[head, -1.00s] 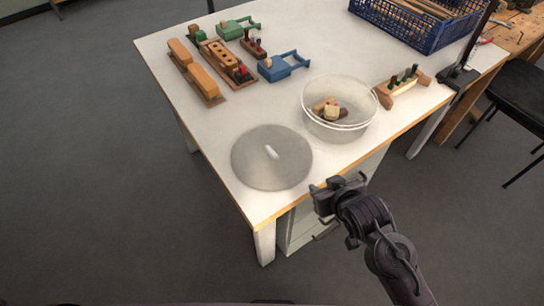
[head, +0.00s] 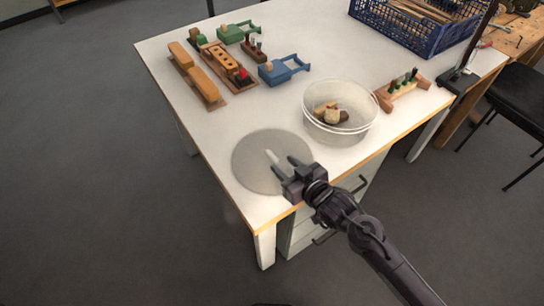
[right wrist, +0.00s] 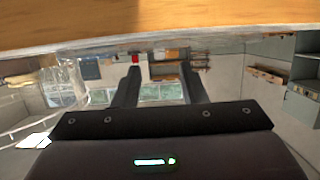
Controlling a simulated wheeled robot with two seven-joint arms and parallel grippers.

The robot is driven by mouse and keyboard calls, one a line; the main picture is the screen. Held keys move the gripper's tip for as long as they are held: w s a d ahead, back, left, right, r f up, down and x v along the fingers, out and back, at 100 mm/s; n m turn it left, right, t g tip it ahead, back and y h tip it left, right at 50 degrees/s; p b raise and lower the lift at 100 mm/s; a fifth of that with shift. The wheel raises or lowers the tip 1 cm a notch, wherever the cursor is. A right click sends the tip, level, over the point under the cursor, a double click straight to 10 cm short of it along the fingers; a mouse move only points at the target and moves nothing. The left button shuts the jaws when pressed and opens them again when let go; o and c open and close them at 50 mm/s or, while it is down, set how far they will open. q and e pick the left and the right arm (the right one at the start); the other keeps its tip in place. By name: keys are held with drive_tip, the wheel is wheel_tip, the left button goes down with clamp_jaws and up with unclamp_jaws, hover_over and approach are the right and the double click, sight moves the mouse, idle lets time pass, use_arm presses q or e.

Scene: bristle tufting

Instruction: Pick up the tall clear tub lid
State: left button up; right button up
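The tub lid (head: 250,167) is a round, greyish see-through disc with a pale bar handle (head: 271,156) at its middle. It lies flat at the near left corner of the white table. My right gripper (head: 284,164) is over the lid's right part, its two fingers spread and pointing at the handle. The handle appears just beyond the fingertips, and I cannot tell whether they touch. In the right wrist view the two fingers (right wrist: 158,88) stand apart with nothing between them. The clear tub (head: 340,112) stands open to the right of the lid, with several small pieces inside. My left gripper is not seen.
The white table (head: 180,125) has a wooden front edge. Wooden brush blocks (head: 195,75), a blue clamp (head: 284,68) and a green clamp (head: 238,32) lie at the back left. A wooden rack (head: 402,90) stands right of the tub. A blue crate (head: 410,25) is at the back.

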sight(273, 156)
drive_tip(key=x, duration=0.4)
drive_tip(key=shift+w+a, duration=0.2)
drive_tip(key=shift+w, duration=0.05)
clamp_jaws()
